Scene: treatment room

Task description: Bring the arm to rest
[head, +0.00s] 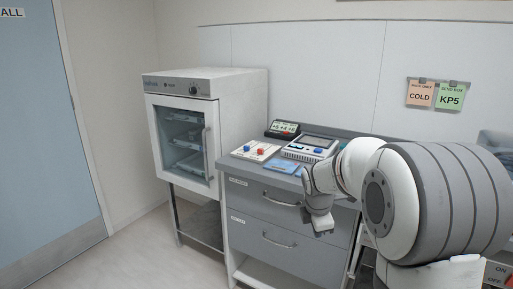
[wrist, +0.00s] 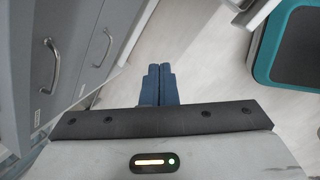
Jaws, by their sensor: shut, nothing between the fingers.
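My gripper is shut and empty in the wrist view (wrist: 159,70), its two blue fingers side by side above the pale floor. In the head view my arm reaches in from the right and folds down in front of the grey drawer cabinet (head: 265,206). The fingertips are not clearly seen in the head view. In the wrist view the cabinet's drawer fronts and handles (wrist: 100,47) lie to the left of the fingers, apart from them.
A glass-door cabinet (head: 183,140) stands left of the drawers. The counter holds a blue-and-white device (head: 309,148), a board with red and blue knobs (head: 254,151) and a small display (head: 283,128). A teal-rimmed dark pad (wrist: 290,50) is at right. The floor (head: 135,250) at left is clear.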

